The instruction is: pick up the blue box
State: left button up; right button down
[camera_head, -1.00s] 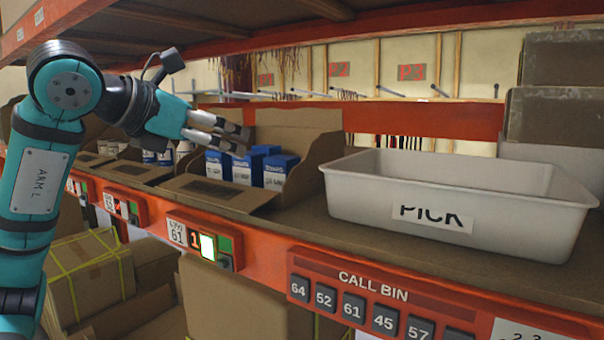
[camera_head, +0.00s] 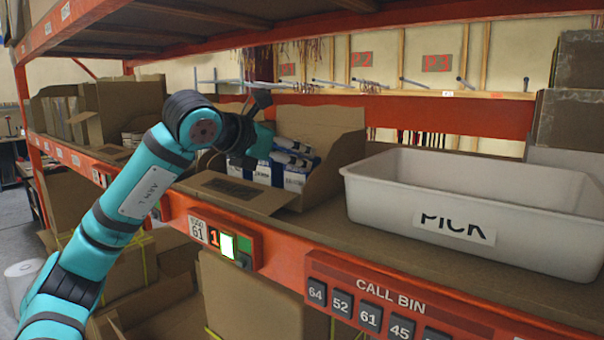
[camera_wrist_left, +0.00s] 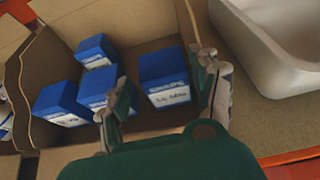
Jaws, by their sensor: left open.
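Several blue boxes with white labels stand in an open brown carton (camera_head: 335,160) on the shelf. In the head view, one blue box (camera_head: 296,178) is at the carton's right, partly under my left gripper (camera_head: 292,156). My left gripper is open and reaches over the boxes from the left. In the left wrist view, its two fingers (camera_wrist_left: 160,92) are spread, with a blue box (camera_wrist_left: 165,75) showing between them. Other blue boxes (camera_wrist_left: 97,50) are to the left, one partly hidden by the left finger. I cannot tell the exact height of the fingers. My right gripper is not in view.
A white bin (camera_head: 455,230) marked PICK stands right of the carton. The orange shelf edge (camera_head: 280,262) runs along the front with a lit label and CALL BIN buttons. An upper shelf hangs above. Stacked brown boxes (camera_head: 575,130) stand at the back right.

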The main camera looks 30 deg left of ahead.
aim_at(302, 157)
pick_arm(q)
jog(key=p+x, duration=0.1)
jog(key=x, duration=0.2)
jog(key=shift+w+d+p, duration=0.1)
jog(key=shift+w+p, duration=0.3)
jog(key=shift+w+f, duration=0.35)
jog(key=shift+w, duration=0.1)
jog(key=shift+r, duration=0.1)
jog(key=c, duration=0.9)
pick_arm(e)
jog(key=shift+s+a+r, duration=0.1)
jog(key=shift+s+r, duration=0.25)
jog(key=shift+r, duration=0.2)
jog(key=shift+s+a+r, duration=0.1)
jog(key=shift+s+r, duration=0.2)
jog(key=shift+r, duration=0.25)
